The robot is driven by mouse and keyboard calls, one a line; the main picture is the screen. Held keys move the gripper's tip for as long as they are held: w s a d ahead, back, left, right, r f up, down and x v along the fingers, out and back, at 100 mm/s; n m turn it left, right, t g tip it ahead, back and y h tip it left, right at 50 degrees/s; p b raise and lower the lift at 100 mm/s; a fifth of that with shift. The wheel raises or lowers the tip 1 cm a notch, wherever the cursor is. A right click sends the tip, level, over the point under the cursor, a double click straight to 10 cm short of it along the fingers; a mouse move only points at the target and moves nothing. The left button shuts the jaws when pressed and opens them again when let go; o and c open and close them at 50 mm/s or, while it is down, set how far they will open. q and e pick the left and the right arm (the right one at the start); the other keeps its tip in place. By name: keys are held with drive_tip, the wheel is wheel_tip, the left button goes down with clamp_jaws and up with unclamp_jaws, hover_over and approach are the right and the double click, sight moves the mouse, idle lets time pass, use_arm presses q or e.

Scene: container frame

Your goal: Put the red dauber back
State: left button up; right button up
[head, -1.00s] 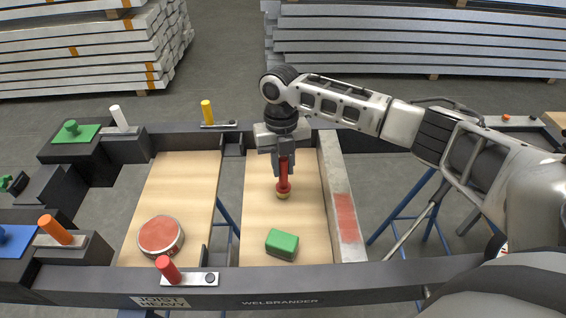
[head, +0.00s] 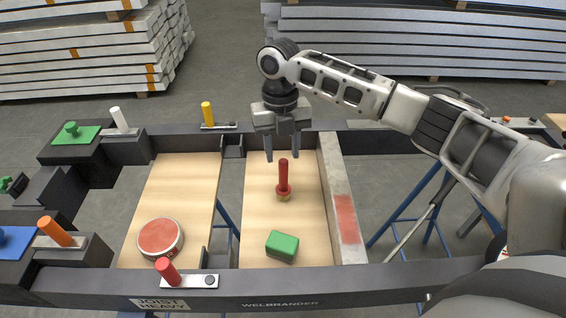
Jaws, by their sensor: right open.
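The red dauber (head: 283,178) stands upright on the right wooden board (head: 260,215), its yellowish tip down on the wood. A round tin with a red top (head: 160,237) sits on the left wooden board (head: 185,190). A red patch (head: 346,218) marks the grey beam along the right board's edge. My left gripper is not in view.
A green block (head: 282,245) lies in front of the dauber. Red (head: 167,270), yellow (head: 207,113), orange (head: 54,230) and white (head: 119,118) pegs stand on the dark frame (head: 300,280). A green pad (head: 74,133) is at the far left.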

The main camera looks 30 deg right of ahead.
wheel_tip(320, 180, up, 7)
drive_tip(key=shift+w, duration=0.45)
drive_tip(key=shift+d, duration=0.1)
